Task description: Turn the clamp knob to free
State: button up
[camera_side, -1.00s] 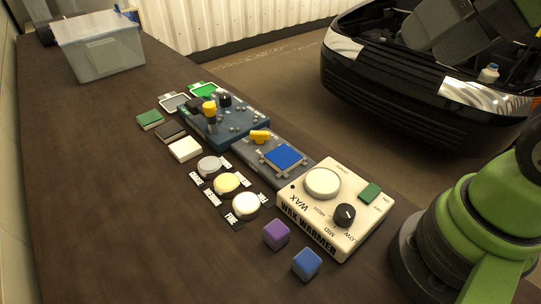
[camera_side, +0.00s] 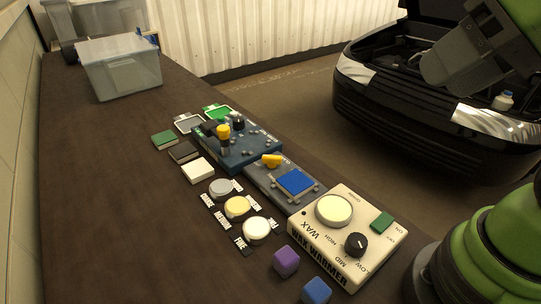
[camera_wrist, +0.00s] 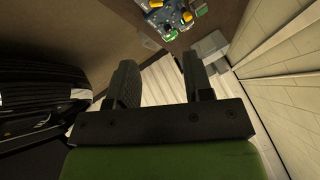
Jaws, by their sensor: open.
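A yellow knob (camera_side: 271,160) sits on a dark grey plate (camera_side: 257,178) beside a blue square pad (camera_side: 296,182) in the side view; it looks like the clamp knob. A second yellow knob (camera_side: 223,131) stands upright on the blue machine (camera_side: 240,153) behind it. Any marking for the clamp's free position is too small to read. My gripper (camera_wrist: 157,64) is open and empty in the wrist view, its two dark fingers apart. The blue machine (camera_wrist: 166,14) shows small at that view's top edge, well beyond the fingers. My gripper touches nothing.
A cream wax warmer (camera_side: 345,225) with a dial stands at the near right. Several coloured pads and round tins lie left of the machines, with a purple block (camera_side: 286,261) and a blue block (camera_side: 316,291). A clear bin (camera_side: 122,70) stands far left. The bench's left side is bare.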

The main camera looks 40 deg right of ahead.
jog(key=w+m+g, duration=0.1)
jog(key=w+m, duration=0.5)
jog(key=w, duration=0.1)
jog(key=m+g+y, duration=0.1)
jog(key=m+g, duration=0.2)
jog(key=m, duration=1.4)
send_over(272, 156)
jog(key=s+d, duration=0.3)
notch_tip(272, 156, down, 19)
jog(key=x, duration=0.9)
jog(key=shift+w+a+f, duration=0.1)
jog(key=shift+a+f, duration=0.2)
grip_shut()
